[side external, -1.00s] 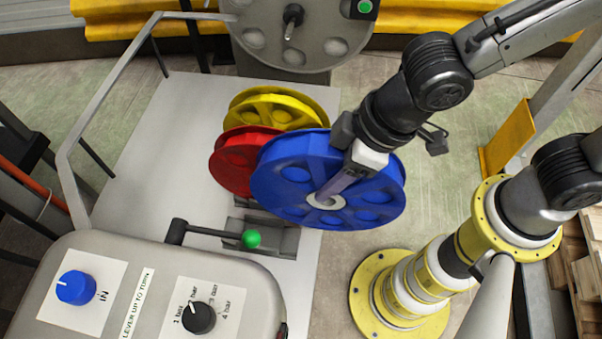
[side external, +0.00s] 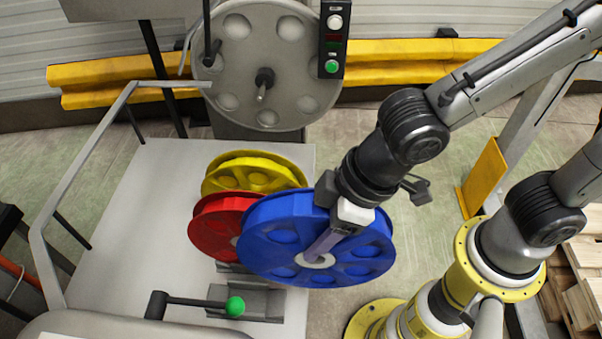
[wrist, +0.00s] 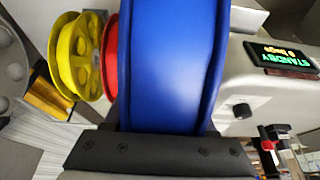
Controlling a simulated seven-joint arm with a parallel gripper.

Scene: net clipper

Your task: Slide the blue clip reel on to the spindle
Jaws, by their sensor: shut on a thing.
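The blue clip reel (side external: 283,236) is held by my gripper (side external: 322,247) at its pale hub, facing the camera. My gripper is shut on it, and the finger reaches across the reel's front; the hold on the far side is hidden. In the wrist view the blue reel (wrist: 170,65) fills the middle, seen by its rim. The spindle (side external: 263,84) is a short dark shaft with a pale tip at the centre of a grey round disc (side external: 290,60), beyond the reels. The blue reel is well apart from the spindle, nearer the camera.
A red reel (side external: 208,228) and a yellow reel (side external: 225,180) stand behind the blue one on a pale platform (side external: 140,210). A green-knobbed lever (side external: 235,307) lies in front. A grey rail (side external: 85,150) edges the left. A control box (side external: 333,40) hangs right of the disc.

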